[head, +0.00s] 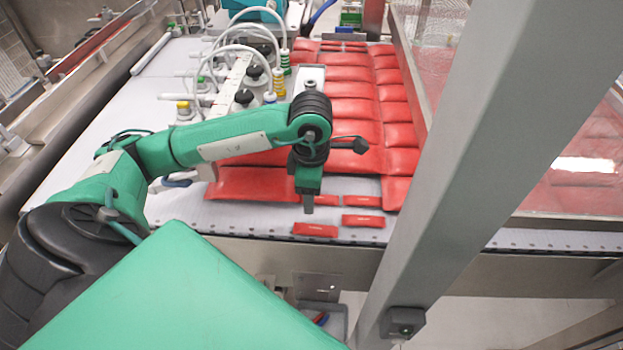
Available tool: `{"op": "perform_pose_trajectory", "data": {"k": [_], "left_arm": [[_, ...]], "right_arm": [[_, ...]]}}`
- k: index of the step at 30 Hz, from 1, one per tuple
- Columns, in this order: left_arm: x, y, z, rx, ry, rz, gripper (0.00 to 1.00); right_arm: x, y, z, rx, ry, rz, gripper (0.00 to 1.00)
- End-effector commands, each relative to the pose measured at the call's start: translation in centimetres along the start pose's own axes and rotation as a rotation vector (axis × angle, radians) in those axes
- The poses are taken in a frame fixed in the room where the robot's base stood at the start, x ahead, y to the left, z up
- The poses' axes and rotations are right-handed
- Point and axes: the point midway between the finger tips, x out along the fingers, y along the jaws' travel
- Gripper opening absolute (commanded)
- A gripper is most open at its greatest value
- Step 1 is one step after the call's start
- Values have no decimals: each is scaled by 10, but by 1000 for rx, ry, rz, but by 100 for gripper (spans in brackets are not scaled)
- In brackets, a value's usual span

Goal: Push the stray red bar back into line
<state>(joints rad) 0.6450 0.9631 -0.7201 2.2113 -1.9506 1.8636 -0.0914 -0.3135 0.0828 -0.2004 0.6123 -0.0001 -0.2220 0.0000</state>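Several small red bars lie flat on the white belt near its front edge. The front left bar (315,229) sits closer to the edge than the front right bar (363,220) and is slightly turned. Behind them lie a back right bar (362,201) and a back left bar (325,197), which is partly hidden by my gripper. My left gripper (308,204) points down just behind the front left bar. Its fingers look like one narrow grey tip, so I cannot tell whether they are apart or whether they touch a bar. My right gripper is not in view.
Large red packs (352,108) cover the belt behind the bars. A picker with white hoses (240,50) and suction parts stands left of them. A grey slanted post (480,130) blocks the right side. A metal rail (300,258) runs along the belt's front.

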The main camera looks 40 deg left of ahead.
Motion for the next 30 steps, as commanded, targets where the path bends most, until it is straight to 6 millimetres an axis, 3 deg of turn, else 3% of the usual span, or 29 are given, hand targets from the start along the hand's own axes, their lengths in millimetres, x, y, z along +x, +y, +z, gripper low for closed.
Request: {"op": "perform_pose_trajectory", "data": {"k": [3,6,15,21,30], "left_arm": [[27,-1,0,1,0,-3,55],[48,-1,0,0,1,-4,55],[102,-1,0,0,0,-3,55],[121,-1,0,0,0,-2,55],[125,0,0,1,-1,-1,55]], "right_arm": [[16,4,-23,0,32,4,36],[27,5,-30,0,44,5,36],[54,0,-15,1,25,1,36],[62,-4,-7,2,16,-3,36],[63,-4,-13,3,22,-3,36]]}}
